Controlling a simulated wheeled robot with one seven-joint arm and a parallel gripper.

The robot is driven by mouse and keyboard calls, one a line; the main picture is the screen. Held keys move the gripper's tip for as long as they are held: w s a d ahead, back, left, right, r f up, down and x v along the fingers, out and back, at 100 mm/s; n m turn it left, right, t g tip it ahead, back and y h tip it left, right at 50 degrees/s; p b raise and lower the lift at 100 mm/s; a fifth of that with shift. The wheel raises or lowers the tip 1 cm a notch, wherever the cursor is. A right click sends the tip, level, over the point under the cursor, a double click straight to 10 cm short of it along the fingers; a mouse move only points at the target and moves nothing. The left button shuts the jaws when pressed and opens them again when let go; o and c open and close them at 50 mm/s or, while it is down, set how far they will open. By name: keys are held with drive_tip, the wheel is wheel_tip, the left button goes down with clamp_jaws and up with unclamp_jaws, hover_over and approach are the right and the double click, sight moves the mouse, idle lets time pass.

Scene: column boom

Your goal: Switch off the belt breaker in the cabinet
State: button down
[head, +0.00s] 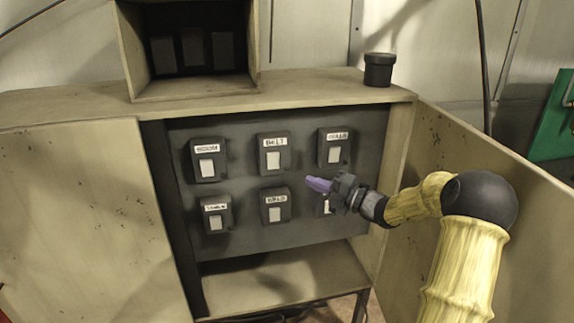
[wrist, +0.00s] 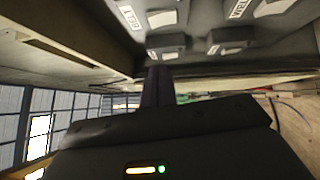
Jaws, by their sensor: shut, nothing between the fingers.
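The belt breaker (head: 273,154) is the top middle switch on the dark panel in the open cabinet (head: 300,96). It is a dark box with a white label reading BELT and a pale rocker below it; I cannot tell its on or off position. My gripper (head: 311,183) has purple fingers, shut and empty, pointing left. It is below and right of the belt breaker in the picture, in front of the panel, and apart from that switch.
Other breakers surround it: one top left (head: 208,159), one top right (head: 334,147), one bottom middle (head: 275,206), one bottom left (head: 216,214). My gripper partly hides the bottom right one. The open right door (head: 490,170) stands beside my arm. A black cup (head: 379,71) sits on top.

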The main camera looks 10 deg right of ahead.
drive_tip(key=p, duration=0.5)
approach(270, 158)
drive_tip(key=a, duration=0.4)
drive_tip(key=shift+w+r+p, duration=0.15)
drive_tip(key=shift+w+p, duration=1.3)
drive_tip(key=shift+w, duration=0.6)
